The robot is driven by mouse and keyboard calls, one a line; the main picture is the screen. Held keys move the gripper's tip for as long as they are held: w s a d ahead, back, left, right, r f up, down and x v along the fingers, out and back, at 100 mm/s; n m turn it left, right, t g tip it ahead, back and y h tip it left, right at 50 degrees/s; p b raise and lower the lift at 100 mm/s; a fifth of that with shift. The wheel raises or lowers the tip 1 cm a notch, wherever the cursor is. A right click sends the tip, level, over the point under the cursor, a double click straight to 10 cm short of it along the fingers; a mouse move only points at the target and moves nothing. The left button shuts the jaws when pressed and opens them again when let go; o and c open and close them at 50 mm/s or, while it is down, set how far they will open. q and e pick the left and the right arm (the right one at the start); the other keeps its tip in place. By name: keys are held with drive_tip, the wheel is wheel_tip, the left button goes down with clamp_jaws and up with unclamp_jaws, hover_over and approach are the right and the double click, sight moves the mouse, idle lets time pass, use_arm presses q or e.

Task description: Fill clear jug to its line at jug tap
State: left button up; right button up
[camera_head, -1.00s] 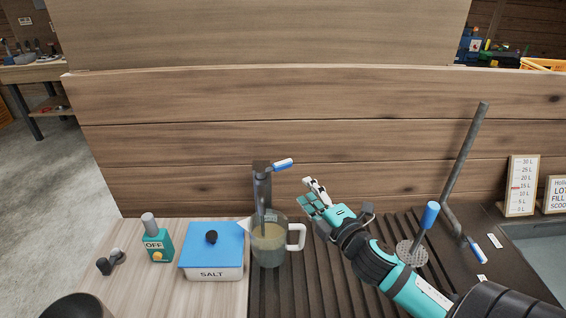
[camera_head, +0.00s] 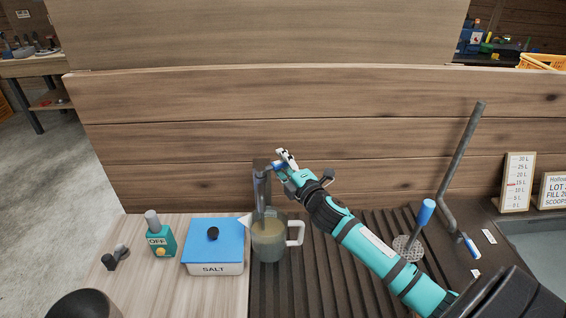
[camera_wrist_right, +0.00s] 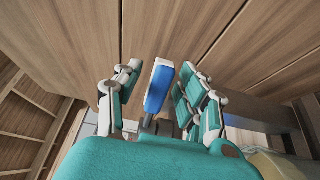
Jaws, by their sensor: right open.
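The clear jug (camera_head: 268,243) stands upright under the jug tap (camera_head: 261,190) on the dark ribbed drainer. It holds a cloudy yellowish liquid; I cannot make out its fill line. Its white handle points right. My right gripper (camera_head: 283,164) is at the tap's blue lever. In the right wrist view the blue lever (camera_wrist_right: 157,88) stands between the open fingers of my right gripper (camera_wrist_right: 160,95), with a gap visible on the left side. My left gripper is not in view.
A white salt box (camera_head: 215,268) with a blue lid stands left of the jug, beside a green OFF bottle (camera_head: 160,240). A blue-handled strainer (camera_head: 408,246) lies right, near a tall bent pipe (camera_head: 461,160). A wooden wall (camera_head: 330,130) closes the back.

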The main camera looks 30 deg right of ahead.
sight(286, 165)
clamp_jaws()
idle(0.4)
drive_tip(key=m+h, duration=0.1)
drive_tip(key=s+m+h, duration=0.1)
drive_tip(key=h+b, duration=0.1)
drive_tip(key=shift+s+a+f+m+g+h, duration=0.2)
drive_tip(key=shift+s+a+m+g+h, duration=0.1)
drive_tip(key=shift+m+g, duration=0.1)
drive_tip(key=m+h+b, duration=0.1)
drive_tip(key=s+m+g+h+b, duration=0.1)
drive_tip(key=h, duration=0.1)
drive_tip(key=shift+a+h, duration=0.2)
drive_tip(key=shift+h, duration=0.1)
drive_tip(key=shift+s+r+m+g+h, duration=0.1)
drive_tip(key=shift+s+m+g+h, duration=0.15)
drive_tip(key=shift+m+g+h, duration=0.25)
unclamp_jaws()
drive_tip(key=shift+r, duration=0.1)
